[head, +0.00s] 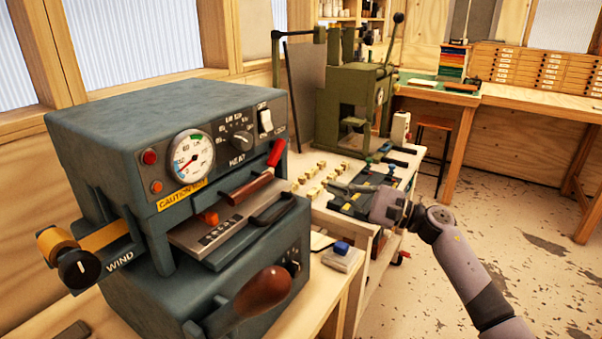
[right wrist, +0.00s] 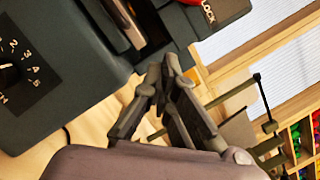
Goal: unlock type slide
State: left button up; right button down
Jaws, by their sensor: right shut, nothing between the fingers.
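The grey hot-foil machine (head: 255,150) stands at the left of the head view. Its type slide (head: 215,232) is a metal plate with dark type at the front opening. A red lever (head: 277,153) sticks up at the machine's right front edge. In the right wrist view a red part (right wrist: 225,8) shows at the top, cut off by the frame, beside white lettering that reads LOCK. My right gripper (head: 336,187) is right of the machine and apart from the lever. Its fingers (right wrist: 166,68) are shut and empty. My left gripper is not in view.
A dark wooden-knobbed handle (head: 262,290) juts out at the machine's front. A green press (head: 350,105) stands behind on a cart with several small brass blocks (head: 318,178). A small blue-topped block (head: 341,248) lies on the bench. The floor at the right is open.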

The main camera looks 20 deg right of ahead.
aim_at(274, 152)
jog(key=p+x, duration=0.1)
jog(key=x, duration=0.2)
jog(key=p+x, duration=0.1)
jog(key=x, duration=0.2)
jog(key=p+x, duration=0.2)
jog(key=x, duration=0.1)
jog(key=shift+w+a+r, duration=0.15)
jog(key=shift+a+r, duration=0.05)
jog(key=shift+r, duration=0.2)
jog(key=shift+s+a+r+p, duration=0.25)
jog(key=shift+a+r+p, duration=0.25)
jog(key=shift+p, duration=0.1)
jog(key=shift+s+a+r+p, duration=0.25)
jog(key=shift+a+r+p, duration=0.2)
jog(key=shift+p, duration=0.1)
jog(key=shift+s+a+r, duration=0.2)
jog(key=shift+s+a, duration=0.05)
jog(key=shift+s, duration=0.05)
jog(key=shift+a, duration=0.1)
